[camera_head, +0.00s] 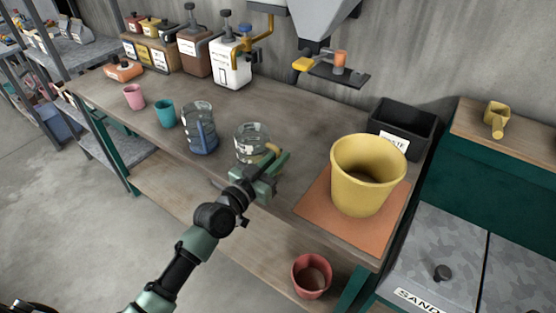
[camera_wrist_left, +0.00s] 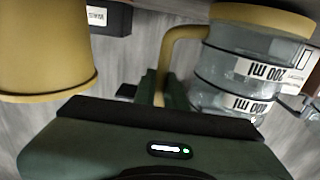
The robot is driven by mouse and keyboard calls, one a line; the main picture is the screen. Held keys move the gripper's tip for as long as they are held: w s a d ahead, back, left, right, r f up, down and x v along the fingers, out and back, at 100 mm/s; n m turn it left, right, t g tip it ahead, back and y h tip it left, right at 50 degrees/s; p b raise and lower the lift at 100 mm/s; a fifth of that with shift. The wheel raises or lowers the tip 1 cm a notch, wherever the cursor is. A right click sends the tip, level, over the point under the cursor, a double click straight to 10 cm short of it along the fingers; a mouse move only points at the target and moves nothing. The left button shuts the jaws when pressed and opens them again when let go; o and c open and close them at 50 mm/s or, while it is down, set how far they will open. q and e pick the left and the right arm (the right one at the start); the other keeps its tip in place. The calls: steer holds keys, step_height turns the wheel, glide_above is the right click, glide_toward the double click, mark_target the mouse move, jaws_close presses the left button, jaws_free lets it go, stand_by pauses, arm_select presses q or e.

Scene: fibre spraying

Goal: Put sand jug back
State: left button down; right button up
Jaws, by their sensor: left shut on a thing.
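A clear jug (camera_head: 249,140) with a yellow handle is at the front middle of the bench. My left gripper (camera_head: 266,172) is at its handle side, shut on the yellow handle. The left wrist view shows the jug (camera_wrist_left: 235,75) with white volume labels, a yellow band at one end and the handle (camera_wrist_left: 172,52) between my fingers (camera_wrist_left: 160,90). I cannot tell whether its base touches the bench. The printed word SAND (camera_head: 419,298) marks a grey speckled bin lid at lower right. My right gripper is not in view.
Teal (camera_head: 165,113) and pink (camera_head: 134,97) cups stand farther left. A yellow bucket (camera_head: 366,178) stands right on an orange mat (camera_head: 314,207). A black waste box (camera_head: 404,119) is behind it. A yellow scoop (camera_head: 496,118) lies far right.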

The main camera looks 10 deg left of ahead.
arm_select(q)
steer(key=shift+f, duration=0.1)
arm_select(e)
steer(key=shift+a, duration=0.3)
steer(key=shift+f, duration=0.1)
arm_select(q)
steer(key=shift+f, duration=0.25)
steer(key=c, duration=1.5)
jaws_free()
steer(key=shift+r, duration=0.1)
steer(key=shift+o, duration=0.2)
steer(key=shift+r, duration=0.1)
